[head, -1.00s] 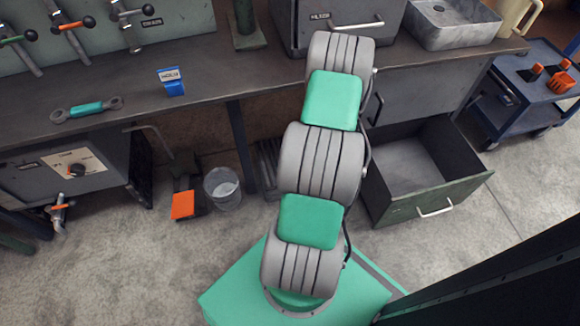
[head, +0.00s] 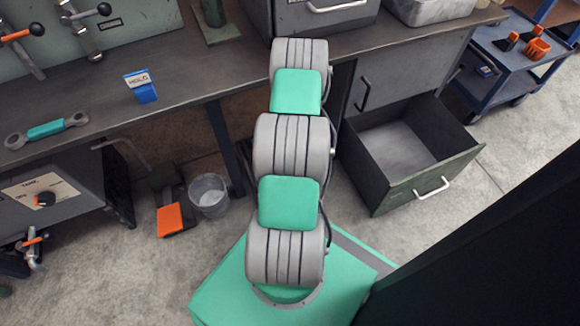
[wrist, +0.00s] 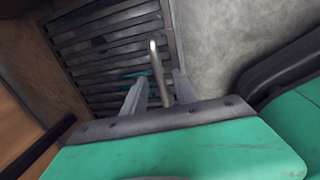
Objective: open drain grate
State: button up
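The drain grate (wrist: 112,50) is a dark slatted metal panel in the floor, in the upper left of the wrist view. Its slats look seated in the frame, and its lower part is hidden by my gripper. A thin teal bar (wrist: 137,74) shows over the slats. My gripper (wrist: 159,78) is over the grate's right side, with its two grey fingers apart. A metal rod with a bright tip (wrist: 156,62) shows between the fingers; I cannot tell whether it touches them or belongs to the grate. In the head view my arm hides the gripper.
The workbench (head: 190,75) runs across the back. A green drawer (head: 420,185) stands open right of my arm. A clear bucket (head: 209,195) and an orange pedal (head: 170,219) are on the floor to the left. A blue cart (head: 500,70) is at the right.

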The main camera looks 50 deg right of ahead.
jog(key=shift+c, duration=0.5)
grip_shut()
jog(key=shift+s, duration=0.1)
dwell(0.8)
